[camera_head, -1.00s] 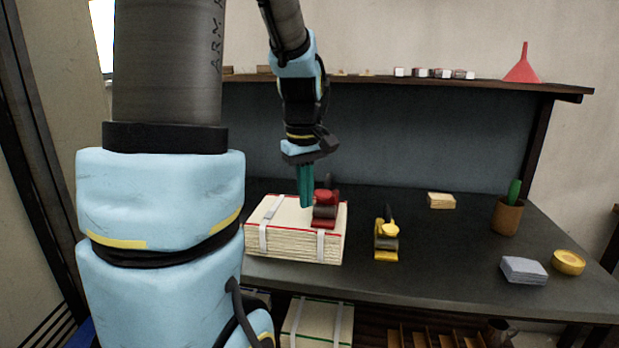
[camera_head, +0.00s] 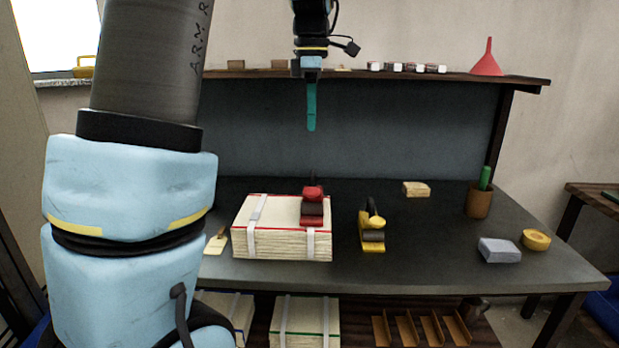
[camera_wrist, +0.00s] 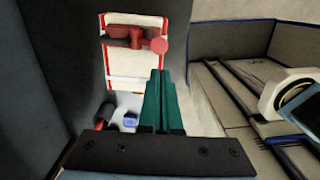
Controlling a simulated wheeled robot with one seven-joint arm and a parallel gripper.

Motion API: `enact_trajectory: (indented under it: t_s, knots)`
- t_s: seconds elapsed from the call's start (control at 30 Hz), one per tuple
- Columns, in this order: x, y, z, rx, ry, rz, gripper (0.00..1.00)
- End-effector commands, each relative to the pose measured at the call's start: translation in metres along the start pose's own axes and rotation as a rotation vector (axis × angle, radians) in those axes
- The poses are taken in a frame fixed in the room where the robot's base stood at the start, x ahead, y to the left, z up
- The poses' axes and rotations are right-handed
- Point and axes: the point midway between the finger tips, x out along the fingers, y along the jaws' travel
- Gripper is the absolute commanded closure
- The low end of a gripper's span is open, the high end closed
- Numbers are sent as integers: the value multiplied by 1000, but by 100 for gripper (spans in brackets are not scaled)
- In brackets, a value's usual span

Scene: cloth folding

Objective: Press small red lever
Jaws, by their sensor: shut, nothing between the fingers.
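A small red device (camera_head: 312,213) with a dark roller-like part stands on the right part of a strapped stack of sheets (camera_head: 270,244); which part of it is the lever is too small to tell. In the wrist view the red device (camera_wrist: 128,38) lies across the stack, with a round pinkish-red end (camera_wrist: 159,46) at its right. My gripper (camera_head: 311,128) has teal fingers pressed together, empty, pointing down. It hangs well above the red device, apart from it. The fingers also show in the wrist view (camera_wrist: 160,75), just below the round red end in the picture.
A similar yellow device (camera_head: 372,235) stands right of the stack. A shelf (camera_head: 470,78) runs along the back.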

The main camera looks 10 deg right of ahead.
Motion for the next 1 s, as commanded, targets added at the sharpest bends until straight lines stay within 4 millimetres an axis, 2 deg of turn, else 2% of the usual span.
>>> enact_trajectory:
  t_s: [0.17,0.27,0.7,0.9,1.0]
  knots:
    - [4,0,0,1,0,-1,100]
    - [15,0,0,1,1,-3,100]
    - [100,-1,0,1,1,-4,100]
    - [128,0,0,1,1,-2,100]
    - [136,0,0,2,0,0,100]
